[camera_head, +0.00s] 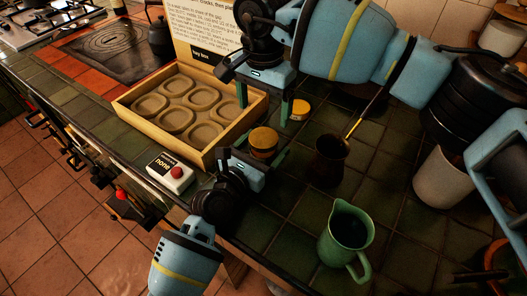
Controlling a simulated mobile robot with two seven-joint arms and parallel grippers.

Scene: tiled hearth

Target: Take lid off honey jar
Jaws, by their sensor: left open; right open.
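A small round amber jar (263,143), which looks like the honey jar, stands on the green tiled counter in the head view. I cannot tell whether its brown-orange top is a lid or honey. My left gripper (254,157) is low at the jar, open, with its fingers to either side of it; contact is unclear. A yellow round piece (300,109) with a pale side lies behind and right of the jar; it may be a lid. My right gripper (264,106) is open and points down above the counter, just left of the yellow piece, with nothing visible between its fingers.
A wooden tray (128,112) with round hollows is close at left. A white box with a red button (171,173) is near the front edge. A dark pot (330,157) with a stick and a green jug (346,238) stand at right.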

